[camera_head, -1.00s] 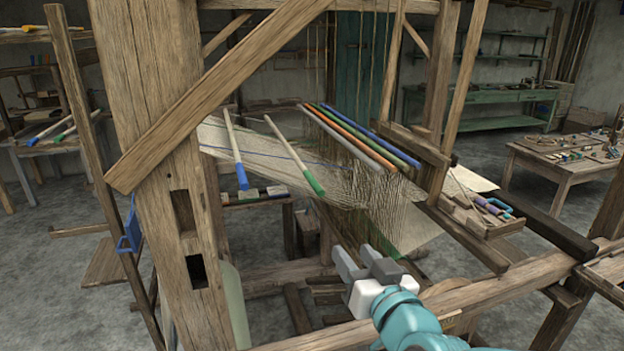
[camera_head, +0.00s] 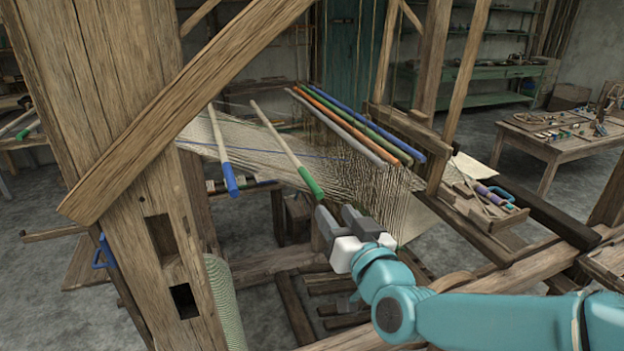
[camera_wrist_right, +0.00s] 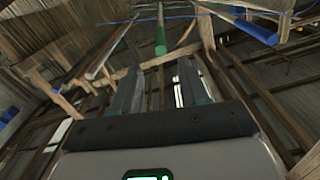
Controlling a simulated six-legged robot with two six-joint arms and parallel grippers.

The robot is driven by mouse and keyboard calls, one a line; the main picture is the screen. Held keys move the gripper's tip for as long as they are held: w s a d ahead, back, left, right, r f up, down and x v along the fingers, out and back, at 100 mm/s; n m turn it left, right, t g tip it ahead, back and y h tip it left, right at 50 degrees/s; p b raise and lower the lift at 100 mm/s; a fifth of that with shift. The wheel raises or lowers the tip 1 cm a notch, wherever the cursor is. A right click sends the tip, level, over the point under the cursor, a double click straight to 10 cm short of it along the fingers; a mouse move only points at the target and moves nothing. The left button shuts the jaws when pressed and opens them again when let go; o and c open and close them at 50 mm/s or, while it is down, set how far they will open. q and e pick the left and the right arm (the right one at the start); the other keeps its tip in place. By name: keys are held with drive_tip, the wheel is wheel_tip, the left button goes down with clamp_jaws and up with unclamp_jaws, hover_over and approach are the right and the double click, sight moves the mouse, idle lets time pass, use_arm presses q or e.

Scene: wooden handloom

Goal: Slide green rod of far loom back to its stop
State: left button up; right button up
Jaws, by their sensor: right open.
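The green rod is a pale wooden stick with a green end (camera_head: 309,182) that lies across the loom's threads, its green end toward me. To its left lies a like rod with a blue end (camera_head: 230,178). My right gripper (camera_head: 333,219) is just below and in front of the green end, with its fingers apart and empty. In the right wrist view the green end (camera_wrist_right: 160,38) shows ahead of the open gripper (camera_wrist_right: 157,82), roughly in line with the gap and apart from the fingers. A stop for the rod cannot be made out. My left gripper is out of view.
Grey, orange, green and blue bars (camera_head: 352,122) hang with threads to the right of the rod. A thick wooden post with a diagonal brace (camera_head: 190,105) stands at the left. A tray with tools (camera_head: 490,205) sits on the loom's right side.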

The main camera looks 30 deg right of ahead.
sight(313, 182)
drive_tip(key=p+x, duration=0.2)
drive_tip(key=x, duration=0.9)
drive_tip(key=shift+w+p, duration=0.3)
drive_tip(key=shift+p, duration=0.1)
drive_tip(key=shift+r, duration=0.1)
drive_tip(key=shift+w, duration=0.1)
drive_tip(key=shift+w+a, duration=0.1)
clamp_jaws()
